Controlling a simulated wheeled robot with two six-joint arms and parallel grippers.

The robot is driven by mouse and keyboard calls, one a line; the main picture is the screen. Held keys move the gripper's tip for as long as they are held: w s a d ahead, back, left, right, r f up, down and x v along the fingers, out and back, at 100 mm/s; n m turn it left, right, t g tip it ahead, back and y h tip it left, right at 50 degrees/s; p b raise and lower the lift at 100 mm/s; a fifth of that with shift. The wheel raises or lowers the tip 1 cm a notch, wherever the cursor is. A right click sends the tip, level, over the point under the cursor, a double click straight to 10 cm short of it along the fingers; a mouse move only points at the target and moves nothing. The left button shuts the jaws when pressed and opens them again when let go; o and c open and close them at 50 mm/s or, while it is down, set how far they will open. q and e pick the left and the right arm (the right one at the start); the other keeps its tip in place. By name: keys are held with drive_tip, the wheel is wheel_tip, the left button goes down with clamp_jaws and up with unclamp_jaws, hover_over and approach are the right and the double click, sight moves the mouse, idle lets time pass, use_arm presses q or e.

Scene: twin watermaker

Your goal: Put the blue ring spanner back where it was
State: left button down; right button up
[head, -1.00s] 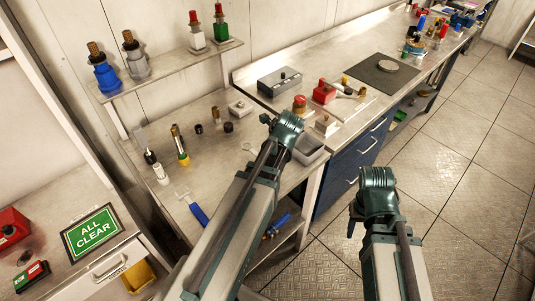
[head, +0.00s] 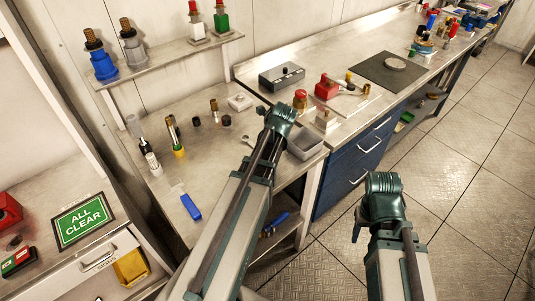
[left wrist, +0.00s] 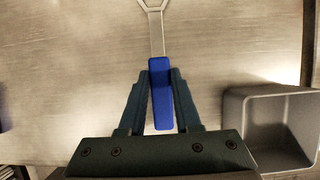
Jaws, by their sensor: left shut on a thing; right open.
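The blue ring spanner (left wrist: 161,95) shows in the left wrist view with its blue handle between my left gripper's fingers (left wrist: 160,80). Its bare shank and ring end point away, over the bench top (left wrist: 70,60). I cannot tell whether it touches the bench. In the head view my left gripper (head: 277,125) is over the bench beside the grey tray, and only the spanner's pale end (head: 248,138) shows; the arm hides the handle. My right gripper (head: 361,222) is open and empty over the floor, its fingers partly hidden by the wrist.
A second blue-handled tool (head: 190,207) lies on the bench to the left. A grey open tray (head: 307,144) stands close right of my left gripper. Several small fittings, a red button (head: 300,97) and a black-topped box (head: 281,77) stand behind. The floor on the right is clear.

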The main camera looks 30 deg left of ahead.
use_arm(q)
drive_tip(key=shift+s+a, duration=0.1)
drive_tip(key=shift+a, duration=0.1)
drive_tip(key=shift+f, duration=0.1)
drive_tip(key=c, duration=0.6)
unclamp_jaws()
drive_tip(key=shift+d, duration=0.1)
drive_tip(key=shift+p+v, duration=0.75)
drive_tip(key=shift+v, duration=0.15)
drive_tip(key=p+v, duration=0.9)
drive_tip(key=v, duration=0.1)
drive_tip(key=shift+r+p, duration=0.25)
drive_tip(key=shift+p, duration=0.05)
drive_tip(key=shift+d, duration=0.1)
